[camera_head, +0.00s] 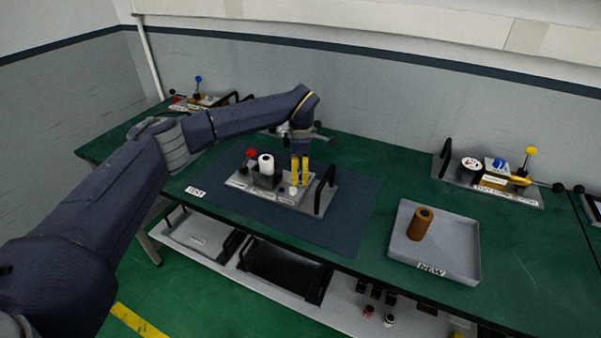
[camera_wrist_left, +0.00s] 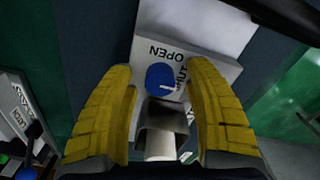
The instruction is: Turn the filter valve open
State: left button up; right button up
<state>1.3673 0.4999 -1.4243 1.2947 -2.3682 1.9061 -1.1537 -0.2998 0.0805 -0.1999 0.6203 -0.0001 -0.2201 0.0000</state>
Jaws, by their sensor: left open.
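A grey metal fixture plate (camera_head: 233,182) lies on the dark mat. It carries a red knob (camera_head: 251,153), a white cylinder (camera_head: 266,163) in a black holder, and a black handle at its right end. My left gripper (camera_head: 300,172) points down over the right part of the plate. In the left wrist view its yellow fingers (camera_wrist_left: 163,112) are open, one on each side of a blue knob (camera_wrist_left: 160,76) beside a printed "OPEN" label. The blue knob appears to be the valve; no finger visibly grips it. The fingers hide it in the head view. My right gripper is not in view.
A grey tray (camera_head: 455,262) with a brown cylinder (camera_head: 421,224) stands to the right. Another fixture plate with a yellow-knobbed lever (camera_head: 531,151) is at the back right. Another stands back left with a blue-knobbed lever (camera_head: 198,79). Bins sit on the shelf below.

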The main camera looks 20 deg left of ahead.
pick_arm(q)
jog(key=shift+c, duration=0.4)
grip_shut()
jog(key=shift+n, duration=0.3)
jog(key=n, duration=0.8)
jog(key=shift+n, duration=0.3)
jog(key=n, duration=0.8)
jog(key=shift+n, duration=0.3)
